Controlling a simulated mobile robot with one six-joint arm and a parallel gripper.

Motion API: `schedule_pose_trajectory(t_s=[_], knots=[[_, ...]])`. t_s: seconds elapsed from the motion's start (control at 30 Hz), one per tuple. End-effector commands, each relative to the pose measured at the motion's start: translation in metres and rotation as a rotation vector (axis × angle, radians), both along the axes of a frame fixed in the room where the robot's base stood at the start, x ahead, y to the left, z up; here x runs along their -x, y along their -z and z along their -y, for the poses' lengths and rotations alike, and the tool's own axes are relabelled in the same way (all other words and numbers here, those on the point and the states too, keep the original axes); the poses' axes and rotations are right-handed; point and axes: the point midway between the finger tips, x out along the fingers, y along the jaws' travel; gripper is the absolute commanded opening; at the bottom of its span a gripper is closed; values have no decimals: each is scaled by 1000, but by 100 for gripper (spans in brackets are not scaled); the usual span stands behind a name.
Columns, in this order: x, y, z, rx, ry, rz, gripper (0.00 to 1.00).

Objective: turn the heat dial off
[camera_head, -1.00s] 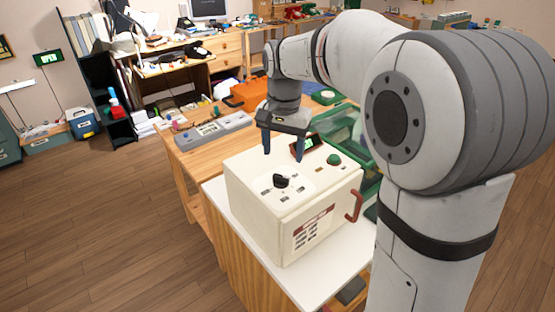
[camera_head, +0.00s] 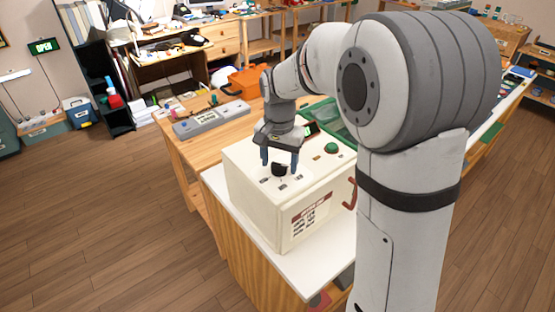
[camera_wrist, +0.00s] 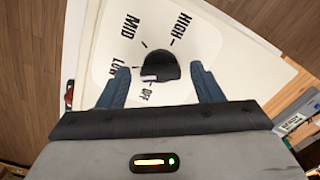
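The heat dial is a black knob (camera_head: 279,170) on top of a cream box (camera_head: 255,196). In the wrist view the dial (camera_wrist: 160,66) has the labels HIGH, MID, LOW and OFF around it. Its white-marked edge faces down and left, between the LOW and OFF labels; I cannot tell exactly which it points at. My gripper (camera_head: 280,160) is open just above the box, pointing down. Its two blue fingers (camera_wrist: 163,85) stand on either side of the dial, with gaps visible between them and the knob.
A green button (camera_head: 331,148) and a small dark display (camera_head: 311,129) are on the box top, right of the dial. A red handle (camera_head: 350,192) is on its side.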

Motion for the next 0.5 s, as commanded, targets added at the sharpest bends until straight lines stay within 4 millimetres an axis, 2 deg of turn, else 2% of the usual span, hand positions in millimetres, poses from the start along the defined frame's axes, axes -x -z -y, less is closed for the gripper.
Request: schedule_pose_trajectory(t_s=[0.07,0.5], knots=[[0,0,0,0,0,0,53],[0,0,1,0,1,0,17]])
